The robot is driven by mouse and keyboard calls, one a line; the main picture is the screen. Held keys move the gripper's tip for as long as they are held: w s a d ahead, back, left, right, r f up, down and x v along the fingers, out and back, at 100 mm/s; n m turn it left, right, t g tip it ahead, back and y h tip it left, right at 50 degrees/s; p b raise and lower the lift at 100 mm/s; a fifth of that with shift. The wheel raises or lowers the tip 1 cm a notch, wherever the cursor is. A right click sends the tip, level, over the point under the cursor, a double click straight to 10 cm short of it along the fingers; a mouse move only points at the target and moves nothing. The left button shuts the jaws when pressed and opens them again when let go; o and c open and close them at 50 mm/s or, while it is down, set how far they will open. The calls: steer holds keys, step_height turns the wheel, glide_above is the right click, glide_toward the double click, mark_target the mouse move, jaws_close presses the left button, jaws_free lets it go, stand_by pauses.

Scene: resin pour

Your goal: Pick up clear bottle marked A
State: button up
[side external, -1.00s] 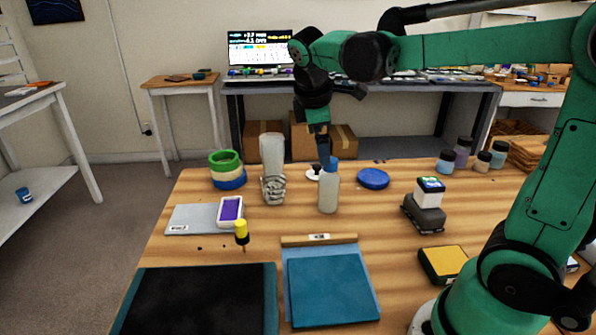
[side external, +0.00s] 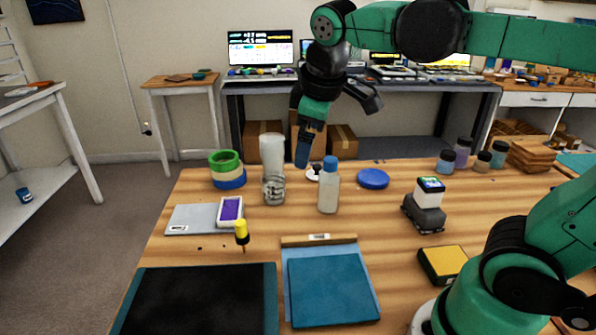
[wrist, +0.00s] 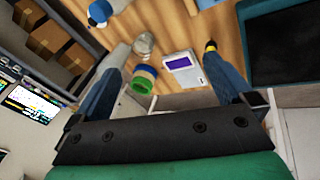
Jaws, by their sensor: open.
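A clear, whitish bottle with a blue cap (side external: 328,192) stands upright on the wooden table. I cannot read a letter on it. In the wrist view a blue-capped object, apparently this bottle (wrist: 99,12), is cut off at the top edge. My gripper (side external: 302,160) appears above the back of the table, left of the bottle and apart from it. In the wrist view my gripper (wrist: 166,52) has its two blue fingers spread wide with nothing held between them.
A tall clear cup stack (side external: 272,165) stands close left of the bottle. Green and blue tape rolls (side external: 227,170) are farther left. A blue lid (side external: 373,178) lies to the right. A purple-screened device (side external: 230,211) and a yellow-topped tool (side external: 241,231) lie nearer the front.

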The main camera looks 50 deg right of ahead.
steer(key=s+a+f+m+t, duration=0.1)
steer(key=f, duration=0.1)
steer(key=s+a+f+m+t+y, duration=0.1)
steer(key=f+m, duration=0.1)
steer(key=f, duration=0.1)
steer(key=s+a+f+m+t+y, duration=0.1)
steer(key=f+m, duration=0.1)
steer(key=shift+a+f, duration=0.1)
steer(key=shift+f, duration=0.25)
steer(key=c, duration=0.3)
steer(key=shift+c, duration=0.2)
